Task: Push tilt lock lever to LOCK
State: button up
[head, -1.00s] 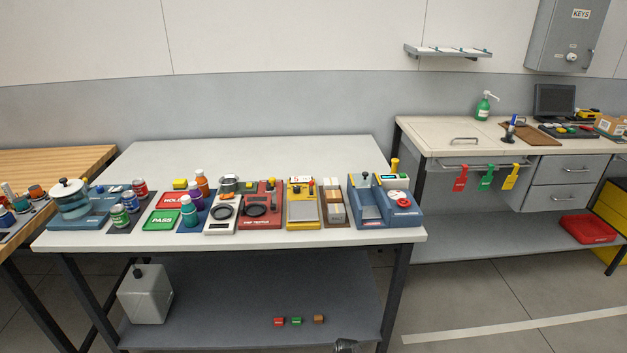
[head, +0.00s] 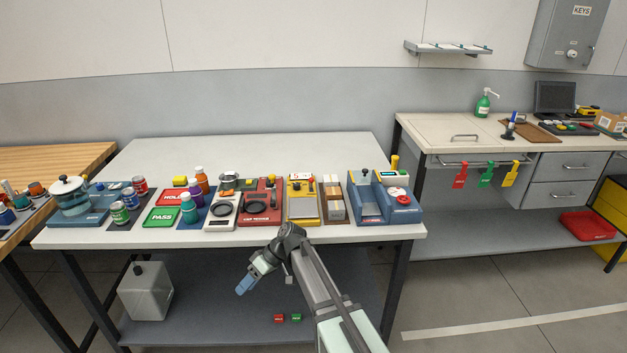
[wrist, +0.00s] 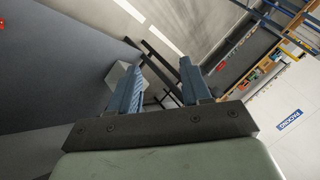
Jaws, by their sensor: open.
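A blue machine (head: 405,216) stands at the right end of the middle table. No tilt lock or LOCK marking is readable, so I cannot tell which part is the tilt lock lever. My gripper (head: 243,287) is in front of the table, below its top, pointing down and left, well apart from the machine. In the wrist view my gripper (wrist: 160,85) shows two blue fingers spread apart with nothing between them.
Bottles, cans, red and green trays, a scale (head: 222,212) and a yellow device (head: 302,205) line the front of the table. The back of the tabletop (head: 250,153) is clear. A grey canister (head: 146,296) and small blocks are on the lower shelf.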

jog(key=w+a+r+n+y, duration=0.1)
jog(key=w+a+r, duration=0.1)
jog(key=r, duration=0.3)
jog(key=w+a+r+n, duration=0.1)
jog(key=w+a+r, duration=0.15)
jog(key=r, duration=0.35)
jog(key=w+d+r+t, duration=0.1)
jog(key=w+d+r, duration=0.2)
jog(key=w+r, duration=0.2)
jog(key=w+d+r+t, duration=0.2)
jog(key=w+d+r, duration=0.2)
jog(key=w+r, duration=0.2)
jog(key=w+d+r+t, duration=0.2)
jog(key=w+d+r, duration=0.2)
jog(key=w+r, duration=0.2)
jog(key=shift+w+d+r+m+h, duration=0.1)
jog(key=shift+w+m+h, duration=0.1)
jog(key=shift+w, duration=0.4)
jog(key=shift+w+r+m+h, duration=0.1)
jog(key=shift+w+h, duration=0.1)
jog(key=shift+w, duration=0.4)
jog(key=w+d+h, duration=0.2)
jog(key=w+d, duration=0.2)
jog(key=d, duration=0.5)
jog(key=h, duration=0.3)
send_near(312, 178)
jog(key=x, duration=0.8)
jog(key=shift+w+f, duration=0.15)
jog(key=shift+f, duration=0.2)
grip_shut()
